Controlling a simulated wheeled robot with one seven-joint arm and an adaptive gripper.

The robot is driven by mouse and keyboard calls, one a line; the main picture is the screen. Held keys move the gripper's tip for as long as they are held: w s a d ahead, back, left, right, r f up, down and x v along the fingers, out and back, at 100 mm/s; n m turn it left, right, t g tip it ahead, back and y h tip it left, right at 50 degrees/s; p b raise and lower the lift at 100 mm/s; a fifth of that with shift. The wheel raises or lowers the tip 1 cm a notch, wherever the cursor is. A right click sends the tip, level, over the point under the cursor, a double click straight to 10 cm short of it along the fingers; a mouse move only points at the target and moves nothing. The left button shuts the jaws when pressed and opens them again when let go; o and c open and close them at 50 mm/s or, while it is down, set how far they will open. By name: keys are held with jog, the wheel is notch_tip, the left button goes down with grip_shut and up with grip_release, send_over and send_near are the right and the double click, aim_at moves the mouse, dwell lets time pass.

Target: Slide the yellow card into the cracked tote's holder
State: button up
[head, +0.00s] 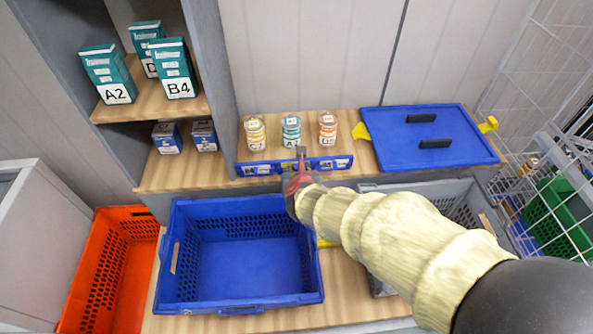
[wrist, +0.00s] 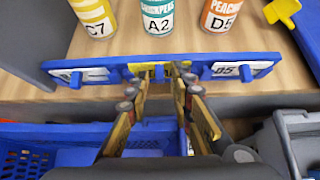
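A blue label rail (wrist: 110,72) runs along the shelf edge below three cans; it also shows in the head view (head: 254,168). A small yellow piece (wrist: 146,71), possibly the yellow card, shows at the rail's middle, partly hidden by my fingertips. My gripper (wrist: 167,75) points at this middle part, its fingers apart with a narrow gap; contact is unclear. In the head view my gripper (head: 300,155) is at the rail. I cannot tell which tote is cracked.
A blue tote (head: 240,306) stands below the rail, an orange tote (head: 85,285) at left, a grey tote (head: 455,190) at right. A yellow patch (head: 325,243) shows beside the blue tote. A blue lid (head: 385,150) with yellow clips lies right of the cans (head: 291,130).

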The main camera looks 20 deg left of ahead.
jog(key=shift+c, duration=1.2)
grip_shut()
jog(key=shift+r, duration=0.1)
jog(key=shift+s+d+r+p, duration=0.1)
jog(key=shift+s+r+p, duration=0.1)
jog(key=shift+r+p, duration=1.15)
jog(key=shift+s+d+r+p, duration=0.15)
jog(key=shift+r+p, duration=0.8)
jog(key=shift+r, duration=0.65)
jog(key=shift+a, duration=0.1)
